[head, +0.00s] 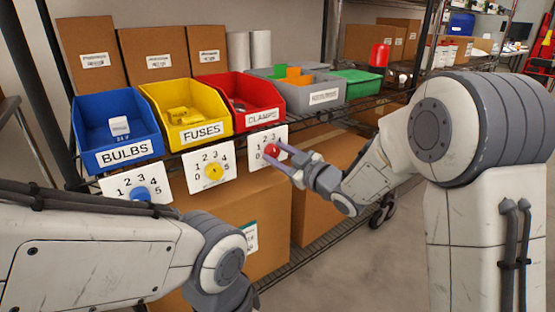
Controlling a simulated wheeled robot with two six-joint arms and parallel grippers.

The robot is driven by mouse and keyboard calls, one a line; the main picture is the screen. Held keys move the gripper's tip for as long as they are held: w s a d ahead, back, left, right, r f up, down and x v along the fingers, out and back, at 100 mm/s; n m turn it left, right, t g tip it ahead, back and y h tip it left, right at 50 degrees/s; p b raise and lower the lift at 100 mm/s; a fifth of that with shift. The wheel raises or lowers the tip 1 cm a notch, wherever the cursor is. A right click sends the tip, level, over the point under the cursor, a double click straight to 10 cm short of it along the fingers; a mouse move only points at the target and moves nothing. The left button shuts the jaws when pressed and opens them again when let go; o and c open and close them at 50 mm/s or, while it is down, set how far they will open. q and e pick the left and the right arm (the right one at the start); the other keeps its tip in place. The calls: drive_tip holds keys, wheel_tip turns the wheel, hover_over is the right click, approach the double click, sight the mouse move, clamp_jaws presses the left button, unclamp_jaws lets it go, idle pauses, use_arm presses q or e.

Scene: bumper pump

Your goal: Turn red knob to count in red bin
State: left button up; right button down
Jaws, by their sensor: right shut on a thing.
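The red bin (245,101), labelled CLAMPS, sits on the shelf with a few small items inside, too small to count surely. Below it, the red knob (271,151) is on a white dial card (262,136); its numbers are partly hidden by my gripper. My right gripper (275,153) is shut on the red knob, with its fingers on either side of it. The knob's pointer direction cannot be told. My left arm crosses the lower left of the head view; its gripper is out of view.
A blue BULBS bin (99,115) and yellow FUSES bin (176,104) stand left, with a blue knob (140,194) and yellow knob (213,171) below. A grey bin (301,96) and green bin (357,82) stand right. Cardboard boxes (258,206) fill the lower shelf.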

drive_tip(key=shift+s+n, duration=0.1)
drive_tip(key=shift+n, duration=0.5)
drive_tip(key=shift+a+b, duration=0.1)
drive_tip(key=shift+b, duration=0.2)
drive_tip(key=shift+c, duration=1.9)
unclamp_jaws()
drive_tip(key=p+v, duration=0.2)
drive_tip(key=v, duration=0.8)
drive_tip(key=shift+s+d, duration=0.2)
